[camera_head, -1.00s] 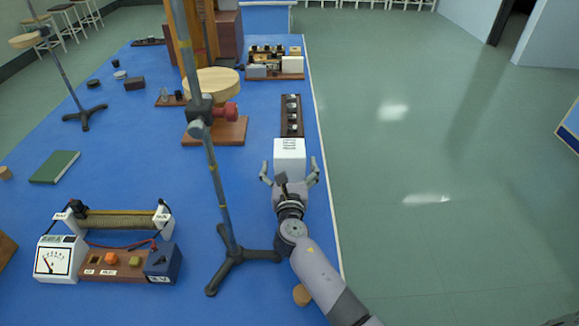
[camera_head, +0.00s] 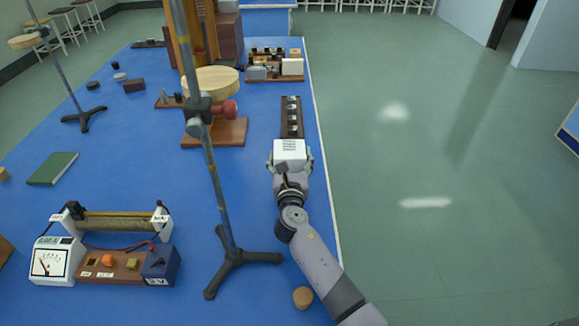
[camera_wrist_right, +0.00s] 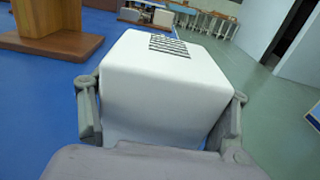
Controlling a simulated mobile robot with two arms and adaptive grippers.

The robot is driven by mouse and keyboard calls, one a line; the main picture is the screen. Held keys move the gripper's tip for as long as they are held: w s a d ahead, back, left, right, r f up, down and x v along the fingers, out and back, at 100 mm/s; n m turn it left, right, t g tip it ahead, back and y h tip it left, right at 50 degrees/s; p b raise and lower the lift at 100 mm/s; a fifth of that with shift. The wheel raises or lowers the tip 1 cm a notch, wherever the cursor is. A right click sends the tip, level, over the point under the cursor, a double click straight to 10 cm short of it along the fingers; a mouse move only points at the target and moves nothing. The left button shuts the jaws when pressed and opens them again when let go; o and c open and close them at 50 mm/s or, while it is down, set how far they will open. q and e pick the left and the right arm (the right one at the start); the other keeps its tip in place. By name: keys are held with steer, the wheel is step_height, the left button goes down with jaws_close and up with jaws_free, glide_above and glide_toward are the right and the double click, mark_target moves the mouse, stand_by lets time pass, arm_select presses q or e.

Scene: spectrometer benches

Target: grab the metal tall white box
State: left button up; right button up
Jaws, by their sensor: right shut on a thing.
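The tall white box (camera_head: 290,152) has a dark slotted vent on its top and stands near the right edge of the blue bench. My right gripper (camera_head: 290,165) is shut on it, with one finger on each side. In the right wrist view the white box (camera_wrist_right: 163,90) fills the middle, upright between the fingers of the right gripper (camera_wrist_right: 160,115). Its lower part is hidden by the gripper. My left gripper is not in view.
A dark strip with several knobs (camera_head: 291,116) lies just behind the box. A metal stand (camera_head: 218,190) with a tripod foot rises to the left of my right arm. A meter apparatus (camera_head: 57,258) is at front left. Open floor (camera_head: 440,180) lies right of the bench.

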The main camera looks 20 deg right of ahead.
steer(key=c, duration=0.8)
steer(key=shift+r, duration=0.1)
steer(key=shift+c, duration=0.3)
steer(key=shift+r, duration=0.1)
